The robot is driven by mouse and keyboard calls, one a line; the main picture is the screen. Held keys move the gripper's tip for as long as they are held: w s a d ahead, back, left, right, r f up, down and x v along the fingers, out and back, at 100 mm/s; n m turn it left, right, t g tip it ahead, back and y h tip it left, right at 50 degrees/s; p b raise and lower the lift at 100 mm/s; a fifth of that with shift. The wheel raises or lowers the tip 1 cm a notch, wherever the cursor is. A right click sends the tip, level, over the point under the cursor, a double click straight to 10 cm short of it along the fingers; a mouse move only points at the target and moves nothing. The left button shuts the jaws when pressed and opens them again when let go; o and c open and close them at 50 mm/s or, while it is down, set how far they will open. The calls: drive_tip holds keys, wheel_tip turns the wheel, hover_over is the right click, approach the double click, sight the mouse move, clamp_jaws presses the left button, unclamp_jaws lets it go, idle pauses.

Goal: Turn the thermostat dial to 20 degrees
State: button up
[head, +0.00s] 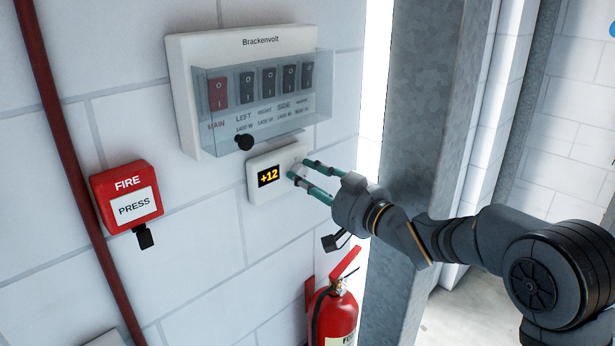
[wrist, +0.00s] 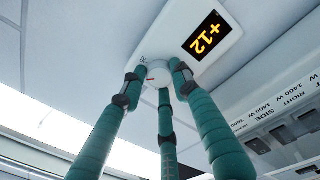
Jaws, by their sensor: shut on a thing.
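The thermostat (head: 255,196) is a small white wall unit below the breaker box. Its display (head: 268,177) reads +12 in amber, and it also shows in the wrist view (wrist: 208,36). The round white dial (wrist: 158,76) sits at the end of the unit beside the display. My gripper (head: 297,169) reaches the dial from the right, its green fingers around it in the wrist view and shut on it. The fingers hide much of the dial in the head view.
A breaker box (head: 186,90) with a clear cover over several switches hangs just above the thermostat. A red fire call point (head: 126,196) is on the left, beside a red pipe (head: 62,110). A fire extinguisher (head: 334,318) stands below, and a grey steel post (head: 400,110) rises behind my arm.

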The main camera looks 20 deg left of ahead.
drive_tip(key=shift+r, duration=0.15)
drive_tip(key=shift+c, duration=0.9)
drive_tip(key=shift+f+n+b, duration=0.25)
drive_tip(key=shift+n+b, duration=0.15)
drive_tip(key=shift+b, duration=0.7)
drive_tip(key=shift+n+b, duration=0.4)
drive_tip(key=shift+b, duration=0.25)
drive_tip(key=shift+n+b, duration=0.4)
drive_tip(key=shift+b, duration=0.05)
drive_tip(key=shift+r+n, duration=0.3)
drive_tip(key=shift+r, duration=0.1)
drive_tip(key=o, duration=1.1)
drive_tip(key=shift+f, duration=0.15)
drive_tip(key=shift+o, duration=0.2)
